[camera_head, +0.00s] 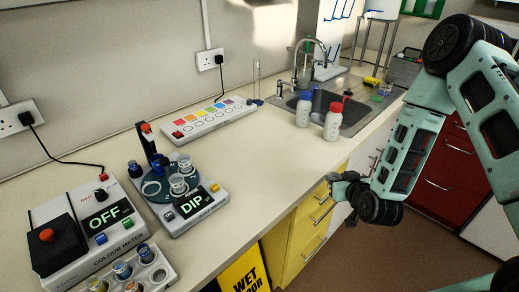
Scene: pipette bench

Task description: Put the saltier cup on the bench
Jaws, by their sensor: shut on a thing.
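Two clear glass cups stand on the round teal platform of a small device (209,212) whose screen reads DIP. The front cup (178,184) is near the platform's middle and the rear cup (185,164) is just behind it. I cannot tell from their look which is saltier. My gripper (340,183) is at the right, low beside the front edge of the bench (262,160), well apart from both cups. It is small and partly hidden by my wrist. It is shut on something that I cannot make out.
A colour meter (75,238) reading OFF and a rack of small pots (165,274) stand at the front left. A white colour-button panel (214,118) is behind. Two white bottles, one red-capped (333,122), stand by the sink (350,108). The middle bench is clear.

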